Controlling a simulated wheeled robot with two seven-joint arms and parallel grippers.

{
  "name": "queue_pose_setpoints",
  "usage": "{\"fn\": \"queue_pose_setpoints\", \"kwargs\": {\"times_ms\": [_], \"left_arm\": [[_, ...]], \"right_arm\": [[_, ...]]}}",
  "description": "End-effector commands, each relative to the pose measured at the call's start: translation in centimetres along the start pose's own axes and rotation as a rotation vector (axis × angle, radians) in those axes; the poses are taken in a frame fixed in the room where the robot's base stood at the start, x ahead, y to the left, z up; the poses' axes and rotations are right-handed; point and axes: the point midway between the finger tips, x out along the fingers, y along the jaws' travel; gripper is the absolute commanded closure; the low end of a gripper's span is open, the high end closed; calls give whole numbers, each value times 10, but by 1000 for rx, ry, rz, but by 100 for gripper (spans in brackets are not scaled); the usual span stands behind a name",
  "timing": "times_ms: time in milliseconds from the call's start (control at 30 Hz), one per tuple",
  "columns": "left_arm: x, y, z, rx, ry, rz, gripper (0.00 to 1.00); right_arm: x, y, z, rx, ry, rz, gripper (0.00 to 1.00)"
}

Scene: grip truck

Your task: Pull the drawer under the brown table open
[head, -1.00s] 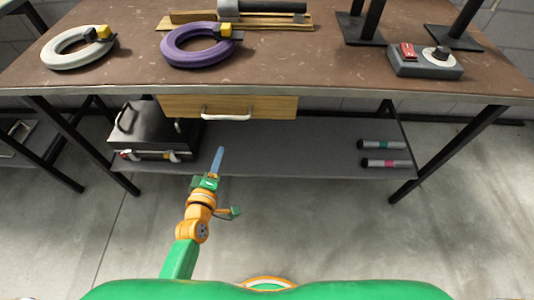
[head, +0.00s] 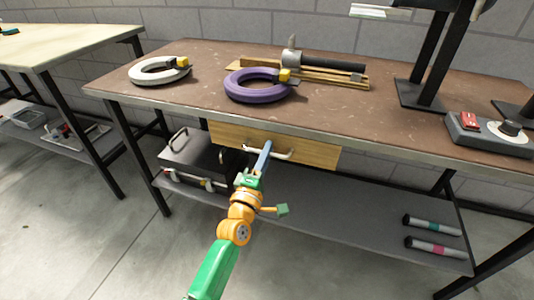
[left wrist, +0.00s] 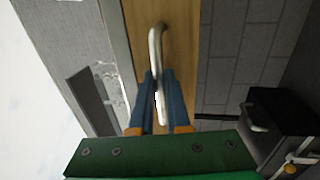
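The wooden drawer (head: 312,151) hangs under the front edge of the brown table (head: 330,112). Its front looks in line with the table edge. The drawer's pale curved handle (head: 283,156) is partly hidden by my left gripper (head: 265,150). In the left wrist view, the handle (left wrist: 155,42) runs between the two blue fingers of my left gripper (left wrist: 159,82), which lie close against it on both sides. The wooden drawer front (left wrist: 183,45) shows behind them. My right gripper is not in view.
A black case (head: 195,155) stands on the grey lower shelf (head: 340,210), left of the drawer. Two small cylinders (head: 434,236) lie at the shelf's right. Rings and tools are on the tabletop. The floor in front is clear.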

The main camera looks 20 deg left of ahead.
Motion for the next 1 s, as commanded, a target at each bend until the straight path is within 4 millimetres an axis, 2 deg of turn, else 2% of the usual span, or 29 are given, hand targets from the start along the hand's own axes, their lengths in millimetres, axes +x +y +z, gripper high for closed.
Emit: {"fn": "queue_pose_setpoints", "kwargs": {"times_ms": [433, 1000], "left_arm": [[0, 0, 0, 1, -1, -1, 100], [0, -1, 0, 1, -1, -1, 100]], "right_arm": [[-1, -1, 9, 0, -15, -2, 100], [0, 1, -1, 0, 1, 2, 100]]}}
